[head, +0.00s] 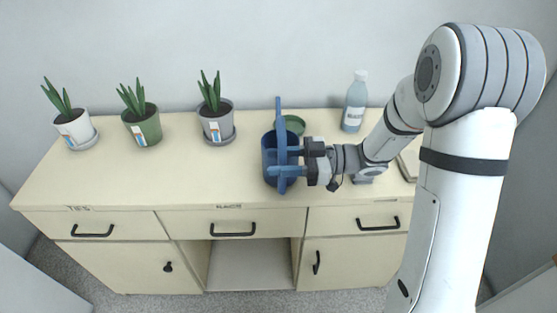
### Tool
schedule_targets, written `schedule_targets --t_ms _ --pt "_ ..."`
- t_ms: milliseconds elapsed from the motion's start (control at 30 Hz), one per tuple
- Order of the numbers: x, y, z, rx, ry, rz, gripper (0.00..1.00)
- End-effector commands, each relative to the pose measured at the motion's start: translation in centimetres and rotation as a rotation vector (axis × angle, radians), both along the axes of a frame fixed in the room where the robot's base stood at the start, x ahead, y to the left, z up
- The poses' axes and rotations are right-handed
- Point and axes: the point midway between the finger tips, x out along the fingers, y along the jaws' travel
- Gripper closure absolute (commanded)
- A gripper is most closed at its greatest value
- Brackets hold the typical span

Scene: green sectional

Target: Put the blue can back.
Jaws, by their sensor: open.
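The blue can (268,158) stands on the cream cabinet top, right of the middle plant and near the front edge. It has a dark blue round body and a lighter blue upright part rising above it. My gripper (286,160) reaches in from the right at the can. Its jaws are open and overlap the can in the picture. I cannot tell whether they touch it. My gripper and the upright part hide some of the can's right side.
A green saucer (293,124) lies behind the can. A pale blue bottle (354,103) stands at the back right. Potted plants in white (74,127), green (143,126) and grey (216,123) pots stand to the left. The front left of the cabinet top (110,180) is clear.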

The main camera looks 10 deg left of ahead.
Motion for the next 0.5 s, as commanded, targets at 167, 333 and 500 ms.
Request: schedule_targets --t_ms 167,333,500 --pt "0.0 0.0 0.5 0.000 -0.001 0.000 0.59" --pt "0.6 -2.4 0.3 0.000 -0.001 -0.004 0.59" --pt "1.6 -6.0 0.3 0.000 0.000 -0.005 0.59"
